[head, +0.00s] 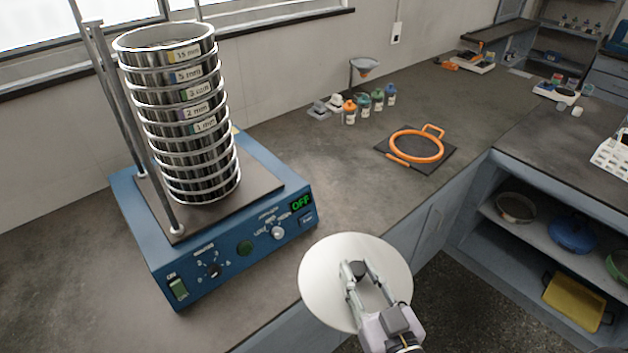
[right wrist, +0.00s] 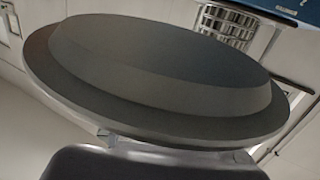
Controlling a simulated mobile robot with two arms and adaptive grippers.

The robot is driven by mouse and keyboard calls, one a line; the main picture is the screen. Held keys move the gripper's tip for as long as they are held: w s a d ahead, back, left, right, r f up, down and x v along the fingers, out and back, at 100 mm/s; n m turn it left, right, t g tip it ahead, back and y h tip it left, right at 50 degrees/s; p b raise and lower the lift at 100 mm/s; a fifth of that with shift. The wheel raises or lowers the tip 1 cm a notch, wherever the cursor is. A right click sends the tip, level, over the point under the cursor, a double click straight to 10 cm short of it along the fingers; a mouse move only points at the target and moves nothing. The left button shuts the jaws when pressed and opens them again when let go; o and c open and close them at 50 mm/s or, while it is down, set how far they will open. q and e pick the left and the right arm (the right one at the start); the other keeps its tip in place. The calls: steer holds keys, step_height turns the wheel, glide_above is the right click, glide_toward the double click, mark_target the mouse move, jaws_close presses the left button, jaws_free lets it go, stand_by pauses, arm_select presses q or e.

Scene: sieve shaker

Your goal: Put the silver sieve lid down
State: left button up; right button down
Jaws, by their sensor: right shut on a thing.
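The silver sieve lid (head: 322,268) is a pale round disc with a dark knob at its middle. My right gripper (head: 358,272) is shut on that knob. The lid is in front of the shaker's right corner and overlaps the counter's front edge in the head view; I cannot tell its exact height. In the right wrist view the lid (right wrist: 160,75) fills most of the picture as a dark disc with a raised middle. The stack of sieves (head: 185,115) stands on the blue shaker (head: 240,250), its top open. My left gripper is not in view.
An orange ring with handles (head: 417,145) lies on a dark mat (head: 448,157) on the counter. Several small bottles (head: 363,108) and a funnel stand (head: 364,68) are by the wall. The counter (head: 330,165) between shaker and mat is clear. Open shelves (head: 540,227) are at the right.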

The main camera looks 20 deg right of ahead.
steer(key=shift+w+a+r+n+y, duration=0.2)
steer(key=shift+a+n+y, duration=0.15)
steer(key=shift+a+y, duration=0.1)
steer(key=shift+w+a+r+n+y, duration=0.15)
steer(key=shift+w+a+n+y, duration=0.05)
steer(key=shift+a+n+y, duration=0.2)
steer(key=w+a+r+n+g+y, duration=0.2)
steer(key=w+a+n+g+y, duration=0.1)
steer(key=a+y, duration=0.4)
steer(key=w+a+r+n+g+y, duration=0.2)
steer(key=w+a+n+g+y, duration=0.2)
steer(key=a+n+g+y, duration=0.2)
steer(key=shift+a+r+n+g+y, duration=0.25)
steer(key=shift+a+n+y, duration=0.2)
steer(key=shift+a+n, duration=0.65)
steer(key=shift+w, duration=0.1)
steer(key=shift+g, duration=0.25)
